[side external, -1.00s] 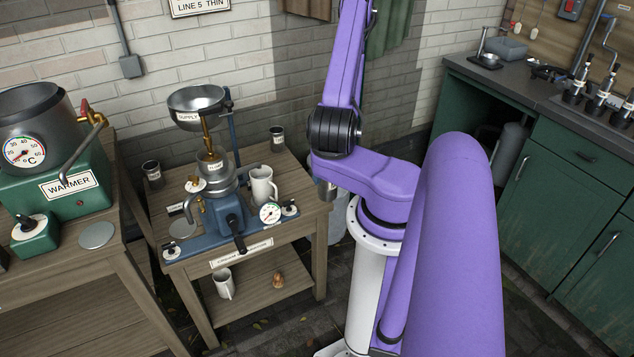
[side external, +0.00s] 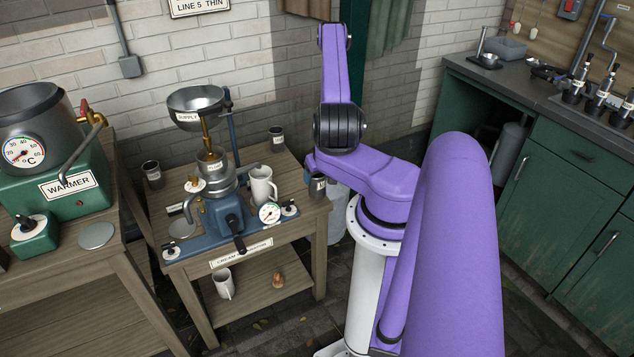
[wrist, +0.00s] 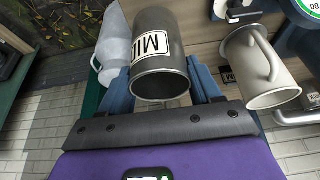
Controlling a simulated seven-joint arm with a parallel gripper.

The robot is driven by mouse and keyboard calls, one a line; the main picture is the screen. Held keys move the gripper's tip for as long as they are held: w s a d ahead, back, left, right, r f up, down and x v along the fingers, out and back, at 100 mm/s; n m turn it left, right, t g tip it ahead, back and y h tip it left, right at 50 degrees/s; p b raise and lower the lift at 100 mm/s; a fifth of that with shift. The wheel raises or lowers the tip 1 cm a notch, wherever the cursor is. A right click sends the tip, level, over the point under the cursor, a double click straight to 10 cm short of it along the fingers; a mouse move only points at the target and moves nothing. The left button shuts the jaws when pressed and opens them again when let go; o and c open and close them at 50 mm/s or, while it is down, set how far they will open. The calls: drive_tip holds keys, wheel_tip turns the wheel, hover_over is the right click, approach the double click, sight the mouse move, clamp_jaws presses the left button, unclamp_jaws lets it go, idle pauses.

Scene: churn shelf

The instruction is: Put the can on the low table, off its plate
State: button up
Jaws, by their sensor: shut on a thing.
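The can (wrist: 163,85), dark grey with a white label whose visible letters read "MI", is between the blue fingers of my gripper (wrist: 162,78) in the wrist view. My gripper is shut on it. In the side view the can (side external: 317,187) shows below my purple wrist, at the right edge of the wooden table (side external: 296,238); I cannot tell if it touches the table.
A blue-based separator (side external: 228,210) fills the table's middle. A cream mug (side external: 262,186) stands close left of the can and also shows in the wrist view (wrist: 258,68). Small dark jars (side external: 152,175) (side external: 277,139) stand toward the back. A pale container (side external: 337,215) stands beyond the table's right side.

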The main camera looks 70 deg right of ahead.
drive_tip(key=shift+d+f, duration=0.1)
drive_tip(key=shift+f, duration=1.45)
drive_tip(key=shift+f, duration=0.1)
drive_tip(key=o, duration=1.2)
drive_tip(key=shift+c, duration=0.2)
